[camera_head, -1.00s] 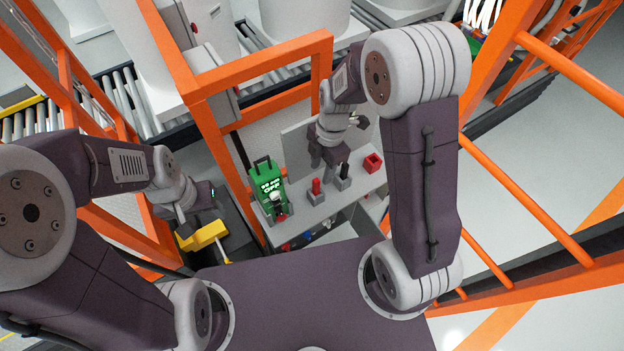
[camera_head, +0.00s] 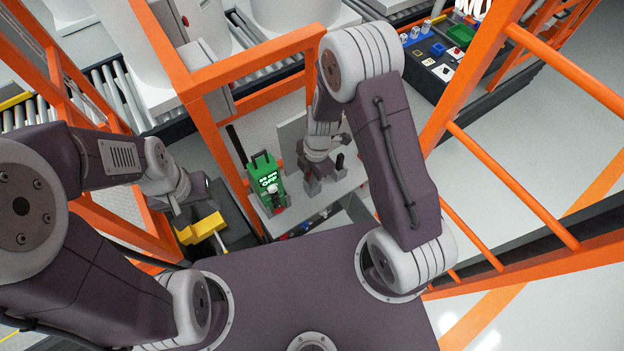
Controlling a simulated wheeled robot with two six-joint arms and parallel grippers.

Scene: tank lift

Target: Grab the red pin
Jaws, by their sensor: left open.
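The red pin (camera_head: 307,173) stands in a small grey holder on the grey shelf, mostly covered by my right gripper. My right gripper (camera_head: 312,178) points down right at the pin and its holder. Its fingers are small and overlap the pin, so I cannot tell whether they are open or touch it. A black pin (camera_head: 340,161) stands in its own holder just right of the gripper. My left gripper (camera_head: 178,208) is open and empty beside a yellow part (camera_head: 206,228) at the left, away from the pins.
A green device (camera_head: 264,180) with a lit display stands left of the pins on the shelf (camera_head: 284,222). Orange frame posts (camera_head: 205,135) stand close on the left, and an orange railing (camera_head: 505,215) is at the right. Dark trays with small parts (camera_head: 440,55) lie at the upper right.

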